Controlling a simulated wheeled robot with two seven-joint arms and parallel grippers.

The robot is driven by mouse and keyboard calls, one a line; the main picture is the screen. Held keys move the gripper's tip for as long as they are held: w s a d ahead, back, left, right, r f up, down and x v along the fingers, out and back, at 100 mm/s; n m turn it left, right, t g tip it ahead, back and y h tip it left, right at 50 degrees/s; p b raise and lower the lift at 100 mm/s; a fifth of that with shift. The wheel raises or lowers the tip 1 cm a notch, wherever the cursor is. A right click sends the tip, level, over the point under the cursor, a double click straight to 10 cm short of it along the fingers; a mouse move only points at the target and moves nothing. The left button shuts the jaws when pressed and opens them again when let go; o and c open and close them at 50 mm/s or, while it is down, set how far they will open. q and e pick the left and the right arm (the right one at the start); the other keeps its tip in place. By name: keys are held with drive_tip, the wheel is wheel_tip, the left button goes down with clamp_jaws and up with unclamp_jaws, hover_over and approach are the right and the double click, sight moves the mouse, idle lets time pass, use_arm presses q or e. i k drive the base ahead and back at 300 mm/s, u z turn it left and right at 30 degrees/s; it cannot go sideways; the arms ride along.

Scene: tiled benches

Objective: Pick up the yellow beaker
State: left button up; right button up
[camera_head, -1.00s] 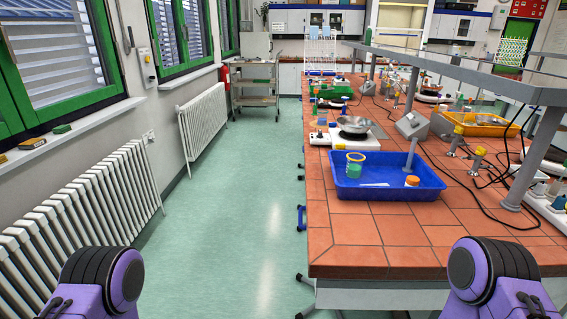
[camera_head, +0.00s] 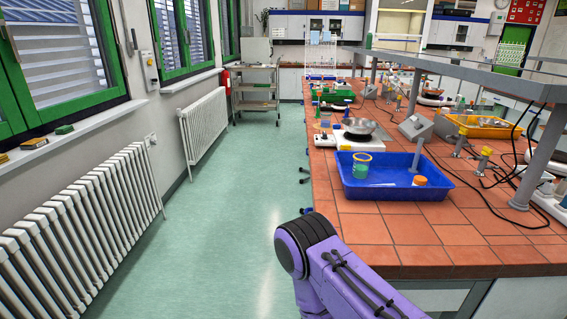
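A clear beaker with a yellow rim (camera_head: 361,165) and green at its lower part stands in the left part of a blue tray (camera_head: 395,192) on the tiled bench. It looks upright. Neither of my grippers is in view. A purple link of my arm shows at the bottom, in front of the bench's near left corner, well short of the tray. Nothing touches the beaker.
An orange-topped jar (camera_head: 420,181) and a grey stand (camera_head: 417,155) share the tray. A hotplate with a metal bowl (camera_head: 359,128) is just behind. A shelf post (camera_head: 540,160) and cables are on the right. The green floor (camera_head: 235,200) is clear on the left.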

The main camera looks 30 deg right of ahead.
sight(361, 161)
drive_tip(key=u, duration=0.4)
drive_tip(key=i, duration=2.35)
drive_tip(key=z, duration=2.65)
